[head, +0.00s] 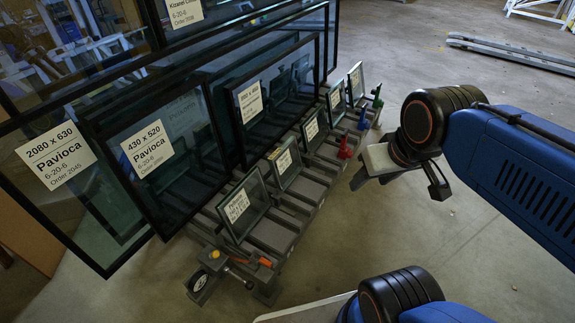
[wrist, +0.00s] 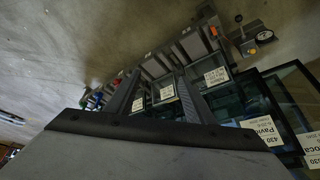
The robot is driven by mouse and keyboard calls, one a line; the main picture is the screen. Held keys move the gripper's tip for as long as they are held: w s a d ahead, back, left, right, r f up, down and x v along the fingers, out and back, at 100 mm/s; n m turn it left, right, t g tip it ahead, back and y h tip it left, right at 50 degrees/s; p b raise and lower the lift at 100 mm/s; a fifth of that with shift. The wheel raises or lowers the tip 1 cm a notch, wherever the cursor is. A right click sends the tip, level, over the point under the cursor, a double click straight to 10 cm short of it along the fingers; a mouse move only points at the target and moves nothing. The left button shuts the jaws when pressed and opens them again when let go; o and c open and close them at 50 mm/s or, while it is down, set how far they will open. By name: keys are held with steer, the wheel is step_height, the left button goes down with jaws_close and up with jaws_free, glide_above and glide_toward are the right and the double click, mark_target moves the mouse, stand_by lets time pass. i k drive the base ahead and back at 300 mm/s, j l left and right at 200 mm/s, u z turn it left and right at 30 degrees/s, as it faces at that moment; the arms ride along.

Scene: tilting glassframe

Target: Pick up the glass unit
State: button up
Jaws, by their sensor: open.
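Several small glass units with white labels stand tilted in a row on a grey rack: the nearest (head: 262,193), then others (head: 289,178), (head: 316,141), (head: 337,110), (head: 357,93). Larger framed panes, among them a 430 x 520 pane (head: 198,130), lean behind them. I cannot tell which one the task means. My gripper (head: 375,175) is right of the rack, apart from the glass. In the wrist view my gripper (wrist: 160,78) shows two dark fingers spread apart with nothing held; labelled small units (wrist: 165,93) appear beyond and between them. A dark plate hides the lower wrist view.
The grey rack (head: 275,235) has empty slots along its front and a clamp-like fitting (head: 203,282) at the near end.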

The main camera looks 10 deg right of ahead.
mark_target(286, 164)
steer(key=i+l+u, duration=0.45)
steer(key=l, duration=0.15)
steer(key=l+u, duration=0.25)
steer(key=i+l+u, duration=0.2)
steer(key=l, duration=0.3)
steer(key=l+u, duration=0.25)
steer(key=k+l, duration=0.05)
steer(key=l, duration=0.05)
